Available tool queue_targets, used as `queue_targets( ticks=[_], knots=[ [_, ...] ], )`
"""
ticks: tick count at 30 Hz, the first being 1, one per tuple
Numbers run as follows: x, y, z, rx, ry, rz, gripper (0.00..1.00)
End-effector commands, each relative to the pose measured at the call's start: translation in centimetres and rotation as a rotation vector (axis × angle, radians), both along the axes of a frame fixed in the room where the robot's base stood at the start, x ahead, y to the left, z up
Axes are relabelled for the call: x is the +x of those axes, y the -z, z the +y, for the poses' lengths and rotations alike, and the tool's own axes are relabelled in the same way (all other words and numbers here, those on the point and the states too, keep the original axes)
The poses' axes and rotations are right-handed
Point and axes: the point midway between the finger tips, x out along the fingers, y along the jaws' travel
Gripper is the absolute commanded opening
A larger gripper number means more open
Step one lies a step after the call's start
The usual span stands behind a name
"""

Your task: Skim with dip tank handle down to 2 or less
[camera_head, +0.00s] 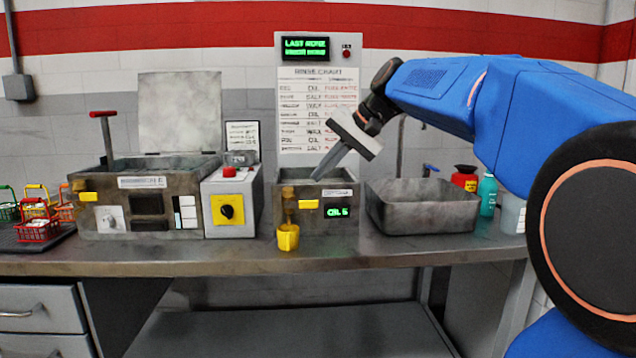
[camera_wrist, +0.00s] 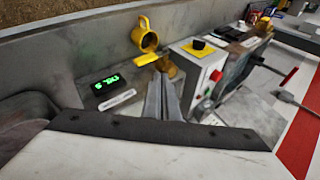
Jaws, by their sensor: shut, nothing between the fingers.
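The small grey dip tank (camera_head: 284,215) stands mid-bench, with a yellow handle (camera_head: 308,204) on its front and a green display (camera_head: 338,212) that seems to read OIL 5. A brass fitting (camera_head: 289,195) is on the tank's left front, above a yellow cup (camera_head: 288,237). My gripper (camera_head: 317,178) is shut and empty, pointing down at the tank's open top. Its fingers (camera_wrist: 164,82) seem apart from the handle. The tank's contents are hidden.
A larger lidded tank (camera_head: 160,211) with a red-topped lever (camera_head: 103,116) stands left, beside a control box (camera_head: 232,205). A grey basin (camera_head: 421,208) is close on the right. Coloured baskets (camera_head: 37,220) sit far left. The front bench strip is mostly clear.

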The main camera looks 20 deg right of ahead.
Motion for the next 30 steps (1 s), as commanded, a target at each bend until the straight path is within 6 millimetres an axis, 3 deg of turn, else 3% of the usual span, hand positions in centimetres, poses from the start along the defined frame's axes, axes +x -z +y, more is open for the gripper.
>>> queue_targets(
  ticks=[9, 16, 25, 30],
  knots=[
    [-2.9, -3.9, -3.0, -0.001, 0.004, -0.004, 0.0],
    [-4.2, -5.6, -4.3, 0.0, 0.003, -0.003, 0.0],
    [-4.7, -5.9, -4.5, -0.002, -0.001, 0.0, 0.0],
    [-6.1, -3.7, -3.2, -0.041, -0.011, 0.01, 0.0]
  ],
)
